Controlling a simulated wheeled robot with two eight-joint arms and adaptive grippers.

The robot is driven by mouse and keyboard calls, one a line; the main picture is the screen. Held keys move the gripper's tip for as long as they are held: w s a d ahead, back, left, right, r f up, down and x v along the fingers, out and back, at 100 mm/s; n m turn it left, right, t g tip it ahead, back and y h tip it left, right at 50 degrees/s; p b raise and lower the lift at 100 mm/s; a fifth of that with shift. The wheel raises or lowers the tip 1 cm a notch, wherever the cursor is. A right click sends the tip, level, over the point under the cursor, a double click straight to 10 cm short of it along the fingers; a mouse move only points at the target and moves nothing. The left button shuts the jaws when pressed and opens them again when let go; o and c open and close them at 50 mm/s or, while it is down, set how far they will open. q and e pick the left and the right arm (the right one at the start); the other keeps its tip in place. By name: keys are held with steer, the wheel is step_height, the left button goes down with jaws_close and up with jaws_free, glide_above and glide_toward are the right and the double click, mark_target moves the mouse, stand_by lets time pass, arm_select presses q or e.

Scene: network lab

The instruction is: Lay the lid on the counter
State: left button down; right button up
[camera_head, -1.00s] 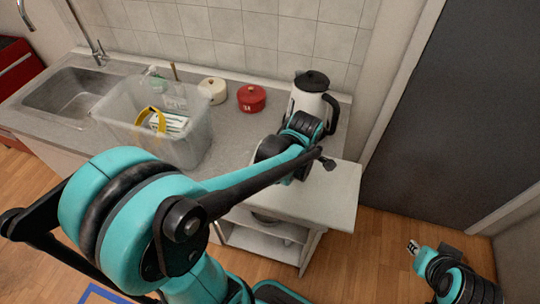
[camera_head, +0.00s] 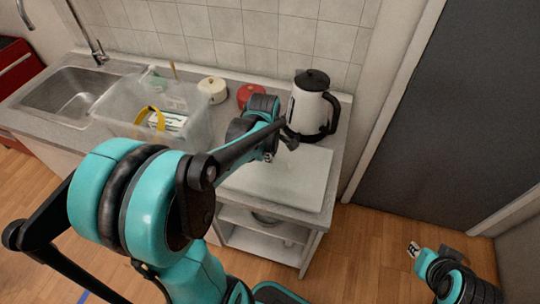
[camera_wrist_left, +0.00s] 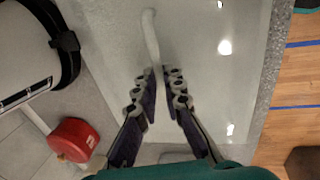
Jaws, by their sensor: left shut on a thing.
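The lid (camera_head: 290,178) is a flat, whitish panel with a raised bar-like handle (camera_wrist_left: 151,35). In the head view it lies level over the right end of the grey counter (camera_head: 336,150), close to its top. I cannot tell whether it touches all along. In the left wrist view, the lid (camera_wrist_left: 195,45) fills the middle. My left gripper (camera_wrist_left: 159,78) is shut on the lid's handle; it also shows in the head view (camera_head: 268,157), partly hidden by its arm. My right gripper (camera_head: 413,249) is low at the right, away from the counter, its fingers too small to read.
A white and black kettle (camera_head: 308,108) stands just behind the lid. A red pot (camera_head: 250,95) and a cream pot (camera_head: 212,90) stand by the wall. A clear bin (camera_head: 195,128) with items inside is left, beside the sink (camera_head: 72,90). Open shelves (camera_head: 265,242) are below.

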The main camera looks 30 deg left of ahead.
mark_target(268, 169)
arm_select(q)
steer(key=shift+f, duration=0.1)
steer(key=c, duration=1.6)
jaws_free()
steer(key=shift+c, duration=0.2)
steer(key=shift+r, duration=0.2)
step_height(268, 169, up, 11)
steer(key=s+p, duration=0.2)
steer(key=p, duration=0.2)
steer(key=s+d+m+t, duration=0.2)
steer(key=s+d+m, duration=0.2)
steer(key=m, duration=0.6)
steer(key=s+d+m+t, duration=0.3)
steer(key=d+m, duration=0.4)
steer(key=m, duration=0.3)
steer(key=shift+s+d+f+m+h, duration=0.2)
steer(key=shift+s+d+m+h, duration=0.15)
steer(key=shift+s, duration=0.35)
